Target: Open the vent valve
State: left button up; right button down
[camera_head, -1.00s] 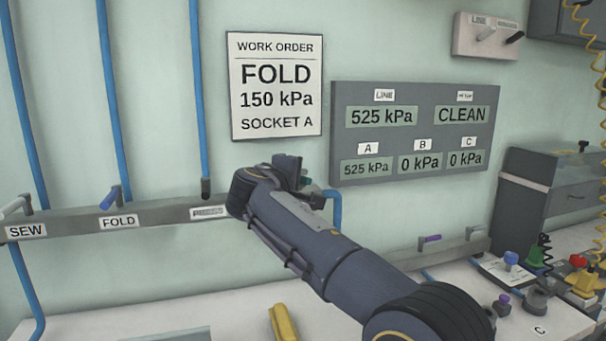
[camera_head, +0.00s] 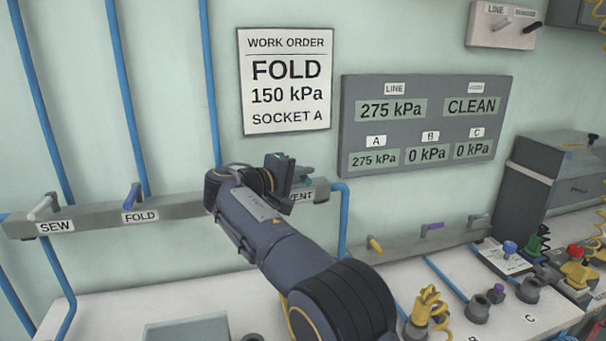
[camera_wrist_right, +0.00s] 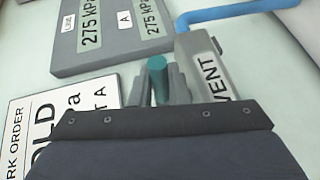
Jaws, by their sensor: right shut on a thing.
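The vent valve has a teal handle, seen in the right wrist view (camera_wrist_right: 158,78) beside the grey manifold end marked VENT (camera_wrist_right: 210,68). My right gripper (camera_wrist_right: 160,88) is shut on this handle, with one dark finger on each side of it. In the head view my right gripper (camera_head: 289,178) is at the manifold's right end, beside the partly covered VENT label (camera_head: 303,194). The gripper and wrist hide most of the valve there. The display panel (camera_head: 348,128) reads LINE 275 kPa, A 275 kPa, B and C 0 kPa, CLEAN. My left gripper is not in view.
The manifold (camera_head: 90,220) also carries SEW and FOLD valves at left. The work order (camera_head: 286,130) reads FOLD, 150 kPa, SOCKET A. A lower rail (camera_head: 400,250) with small levers and several coloured fittings stand at right. My right arm covers the middle.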

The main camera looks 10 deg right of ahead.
jog(key=c, duration=1.7)
grip_release()
jog(key=shift+b+v, duration=0.35)
jog(key=shift+v, duration=3.5)
jog(key=shift+c, duration=0.2)
